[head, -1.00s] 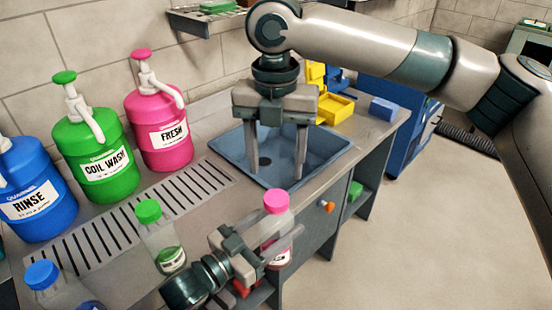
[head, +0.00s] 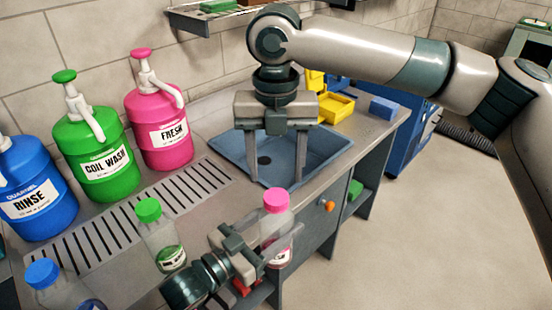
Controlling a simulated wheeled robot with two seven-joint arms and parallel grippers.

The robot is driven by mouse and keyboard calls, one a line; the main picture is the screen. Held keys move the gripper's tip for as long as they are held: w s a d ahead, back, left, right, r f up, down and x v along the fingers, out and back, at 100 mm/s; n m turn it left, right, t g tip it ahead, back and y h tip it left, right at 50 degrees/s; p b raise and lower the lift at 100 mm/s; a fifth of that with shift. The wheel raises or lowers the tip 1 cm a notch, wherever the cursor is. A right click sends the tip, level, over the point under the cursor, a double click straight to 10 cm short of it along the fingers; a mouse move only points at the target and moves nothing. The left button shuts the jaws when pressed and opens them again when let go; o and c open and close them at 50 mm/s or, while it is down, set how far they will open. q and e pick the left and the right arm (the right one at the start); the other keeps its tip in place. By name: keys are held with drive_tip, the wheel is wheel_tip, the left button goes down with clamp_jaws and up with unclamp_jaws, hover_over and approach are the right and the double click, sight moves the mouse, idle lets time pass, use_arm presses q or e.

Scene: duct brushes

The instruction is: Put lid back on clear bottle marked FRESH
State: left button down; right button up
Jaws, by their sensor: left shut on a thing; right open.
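A clear bottle (head: 273,228) with a pink cap (head: 276,200) on its top stands upright near the counter's front edge. Its pinkish label is partly hidden, so I cannot read the whole word. My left gripper (head: 278,248) is shut on the bottle's body, below the cap. The cap looks seated on the neck, but I cannot tell whether it is tight. My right gripper (head: 275,180) is open and empty, pointing down over the blue-grey sink, behind the bottle.
A green-capped clear bottle (head: 162,240) and a blue-capped one (head: 60,290) stand to the left. Pink FRESH (head: 160,150), green COIL WASH (head: 97,185) and blue RINSE (head: 38,225) jugs line the wall. The sink (head: 331,153) looks empty.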

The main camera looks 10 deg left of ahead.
sight(276, 196)
drive_tip(key=shift+f, duration=3.1)
drive_tip(key=c, duration=1.1)
